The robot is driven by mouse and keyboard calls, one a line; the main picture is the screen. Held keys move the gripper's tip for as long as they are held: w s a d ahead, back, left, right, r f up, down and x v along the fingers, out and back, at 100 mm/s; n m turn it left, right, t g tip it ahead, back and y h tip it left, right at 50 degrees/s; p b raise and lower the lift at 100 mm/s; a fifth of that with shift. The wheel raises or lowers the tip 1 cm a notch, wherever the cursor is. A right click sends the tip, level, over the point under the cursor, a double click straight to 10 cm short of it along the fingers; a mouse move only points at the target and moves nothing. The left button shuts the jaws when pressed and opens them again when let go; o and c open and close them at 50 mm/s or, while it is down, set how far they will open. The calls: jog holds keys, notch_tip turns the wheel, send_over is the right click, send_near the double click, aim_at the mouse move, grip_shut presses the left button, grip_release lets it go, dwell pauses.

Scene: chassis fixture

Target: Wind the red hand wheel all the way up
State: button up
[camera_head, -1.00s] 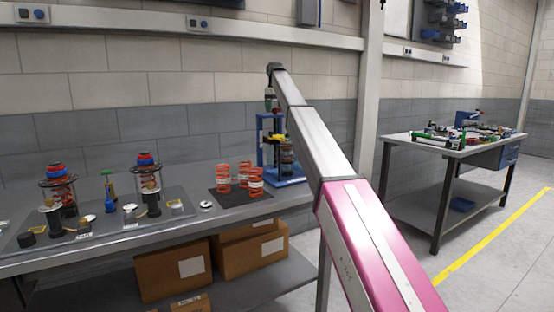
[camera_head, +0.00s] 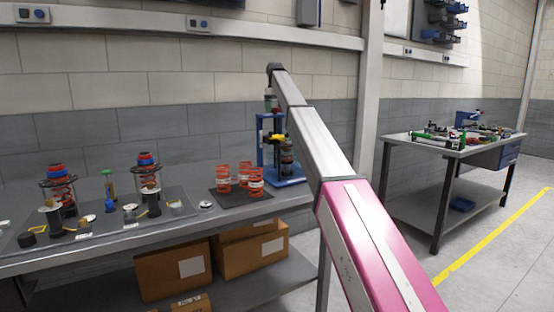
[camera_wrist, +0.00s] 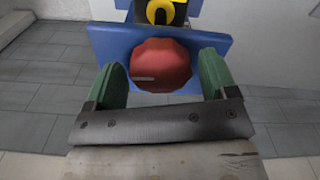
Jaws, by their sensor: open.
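The red hand wheel (camera_wrist: 160,64) shows in the wrist view as a round, lobed red knob in front of a blue plate (camera_wrist: 105,42). My gripper (camera_wrist: 162,78) is open, with one green finger on each side of the wheel. A gap shows between each finger and the wheel's rim. In the head view the blue press fixture (camera_head: 262,155) stands at the right end of the bench, and my arm hides part of it. The wheel itself cannot be made out there. A yellow part (camera_wrist: 165,10) shows above the wheel in the wrist view.
Several orange springs (camera_head: 256,184) stand on a dark mat just left of the fixture. Strut assemblies (camera_head: 150,185) and small parts stand further left on the bench (camera_head: 165,244). Cardboard boxes (camera_head: 175,276) sit on the shelf below. A second bench (camera_head: 415,153) is at the right.

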jog(key=n, duration=3.2)
jog(key=shift+s, duration=0.1)
jog(key=c, duration=0.8)
jog(key=n, duration=0.4)
jog(key=shift+n, duration=0.3)
jog(key=shift+c, duration=0.2)
jog(key=n, duration=0.8)
jog(key=shift+n, duration=0.4)
jog(key=n, duration=0.4)
jog(key=o, duration=0.8)
